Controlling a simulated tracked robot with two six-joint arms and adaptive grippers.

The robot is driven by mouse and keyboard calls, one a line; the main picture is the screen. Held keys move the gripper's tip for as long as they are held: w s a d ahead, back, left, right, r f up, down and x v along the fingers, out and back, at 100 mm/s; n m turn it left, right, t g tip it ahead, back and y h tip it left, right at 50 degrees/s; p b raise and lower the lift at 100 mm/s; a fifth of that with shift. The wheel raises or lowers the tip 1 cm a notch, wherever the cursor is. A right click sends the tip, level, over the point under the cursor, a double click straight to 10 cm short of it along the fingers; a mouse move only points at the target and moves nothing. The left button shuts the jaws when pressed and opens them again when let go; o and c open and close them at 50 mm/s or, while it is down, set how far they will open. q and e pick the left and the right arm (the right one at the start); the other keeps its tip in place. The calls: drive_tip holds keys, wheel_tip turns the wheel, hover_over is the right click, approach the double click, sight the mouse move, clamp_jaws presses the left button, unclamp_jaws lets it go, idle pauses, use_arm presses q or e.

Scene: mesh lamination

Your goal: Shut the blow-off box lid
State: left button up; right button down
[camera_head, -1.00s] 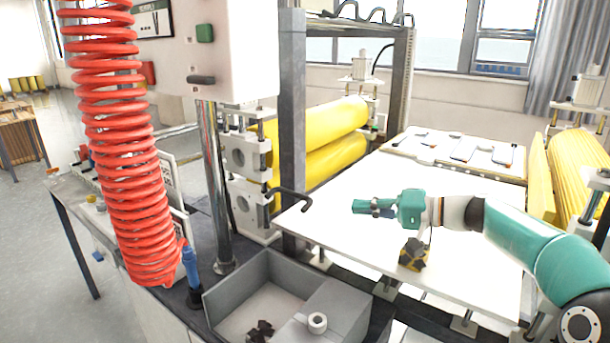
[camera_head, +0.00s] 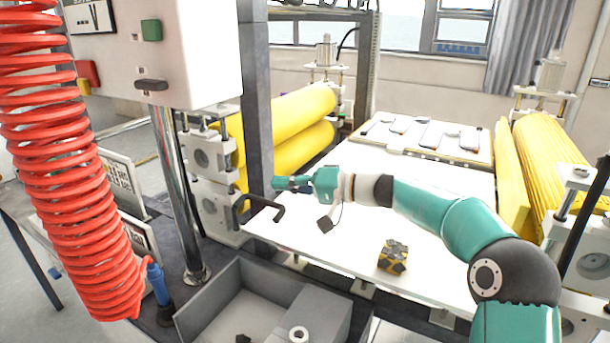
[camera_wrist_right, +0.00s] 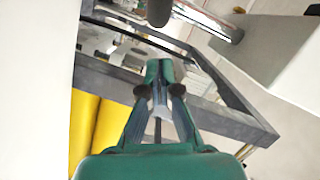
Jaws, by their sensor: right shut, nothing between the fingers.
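The blow-off box (camera_head: 205,309) is a grey open-topped box at the bottom of the head view, cut off by the frame edge. A flat grey lid (camera_head: 322,312) covers its right part and carries a pale ring-shaped knob (camera_head: 299,334). The left part is open, with a dark piece (camera_head: 243,338) inside. My right gripper (camera_head: 280,183) is shut and empty above the white table's left side, beyond the box and apart from the lid. Its closed fingers also show in the right wrist view (camera_wrist_right: 159,72). My left gripper is out of view.
A black hooked bar (camera_head: 262,206) juts over the white table (camera_head: 440,195) close to my right gripper. A red coiled hose (camera_head: 65,160) and metal post (camera_head: 178,190) stand left of the box. Yellow rollers (camera_head: 300,120) lie behind.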

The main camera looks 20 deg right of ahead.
drive_tip(key=shift+s+a+f, duration=0.3)
drive_tip(key=shift+s+a, duration=0.15)
drive_tip(key=shift+a, duration=0.1)
drive_tip(key=shift+s+a+f, duration=0.3)
drive_tip(key=shift+s+a, duration=0.1)
drive_tip(key=shift+a, duration=0.1)
drive_tip(key=shift+d, duration=0.1)
